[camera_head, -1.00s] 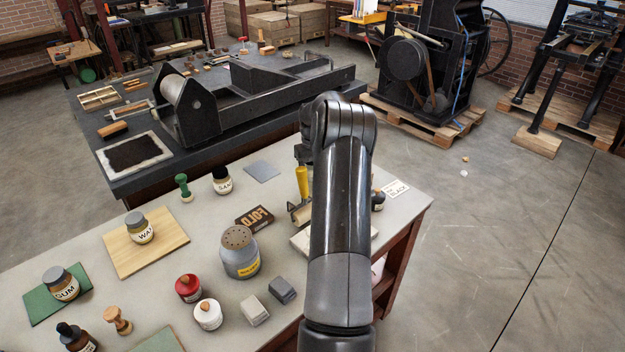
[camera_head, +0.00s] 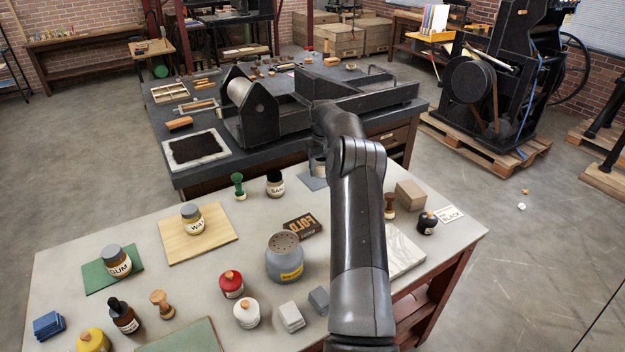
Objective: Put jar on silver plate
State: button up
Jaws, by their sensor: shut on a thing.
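My gripper (camera_head: 319,158) is at the far edge of the near table, mostly hidden behind my own arm. It is shut on a small pale jar (camera_head: 320,169), of which only a part shows. The silver plate (camera_head: 311,184) is a flat grey square on the table. The jar shows over the plate's far part; I cannot tell whether it touches the plate. My arm covers the plate's right side.
A dark bottle (camera_head: 274,183) and a green-handled stamp (camera_head: 238,186) stand left of the plate. A FOLD box (camera_head: 300,225) and a large grey shaker (camera_head: 285,258) are nearer. A cork-coloured block (camera_head: 410,196) stands right of my arm. The press table (camera_head: 200,178) lies beyond.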

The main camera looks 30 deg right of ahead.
aim_at(312, 186)
jog(key=w+a+f, duration=0.2)
jog(key=w, duration=0.1)
jog(key=shift+w+a+f, duration=0.1)
jog(key=shift+f, duration=2.05)
jog(key=shift+f, duration=0.15)
jog(key=o, duration=1.1)
